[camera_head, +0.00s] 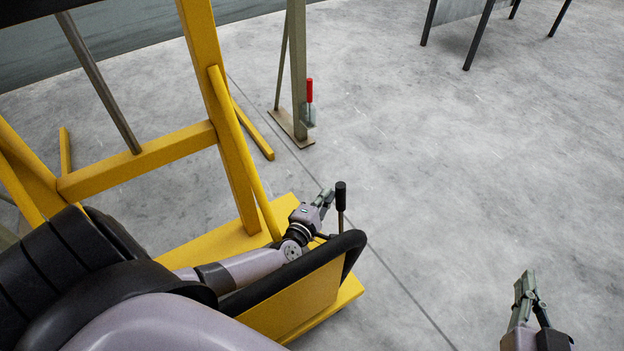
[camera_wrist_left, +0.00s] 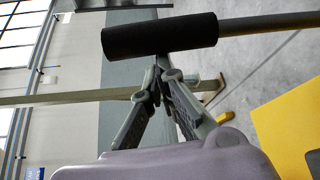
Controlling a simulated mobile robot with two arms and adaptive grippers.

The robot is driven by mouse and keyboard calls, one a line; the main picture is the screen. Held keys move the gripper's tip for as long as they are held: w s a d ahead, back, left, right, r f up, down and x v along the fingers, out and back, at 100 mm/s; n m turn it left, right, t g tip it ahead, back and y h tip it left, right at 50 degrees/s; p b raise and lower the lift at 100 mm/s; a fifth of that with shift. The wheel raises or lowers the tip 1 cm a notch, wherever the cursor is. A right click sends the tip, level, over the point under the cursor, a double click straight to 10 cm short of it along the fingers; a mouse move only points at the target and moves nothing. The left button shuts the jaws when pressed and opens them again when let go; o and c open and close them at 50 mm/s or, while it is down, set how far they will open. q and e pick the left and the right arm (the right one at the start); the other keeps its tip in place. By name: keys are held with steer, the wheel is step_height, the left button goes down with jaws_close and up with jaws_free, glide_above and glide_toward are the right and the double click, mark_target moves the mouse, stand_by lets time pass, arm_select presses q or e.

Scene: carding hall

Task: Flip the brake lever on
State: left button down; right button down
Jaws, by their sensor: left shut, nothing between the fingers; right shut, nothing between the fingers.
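A lever with a black cylindrical grip (camera_head: 341,194) on a thin rod stands nearly upright at the black-topped edge of the yellow machine in the head view. In the left wrist view its black grip (camera_wrist_left: 160,36) lies across the top, with the rod running off to the right. My left gripper (camera_head: 327,196) is shut and empty, just left of the grip. In the wrist view the left fingertips (camera_wrist_left: 161,64) come together right by the grip; I cannot tell whether they touch it. My right gripper (camera_head: 526,282) is shut and empty over bare floor at lower right.
A yellow frame (camera_head: 215,90) rises on the left, with a black-rimmed yellow panel (camera_head: 290,303) around my left arm. A post (camera_head: 298,60) with a red-handled lever (camera_head: 309,90) stands farther back. Table legs (camera_head: 480,35) show at the top right. The floor on the right is clear.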

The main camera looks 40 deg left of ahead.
arm_select(q)
steer(key=shift+s, duration=0.1)
stand_by(0.3)
steer(key=s+d, duration=0.1)
steer(key=s, duration=0.6)
steer(key=shift+r, duration=0.45)
steer(key=shift+s+r, duration=0.1)
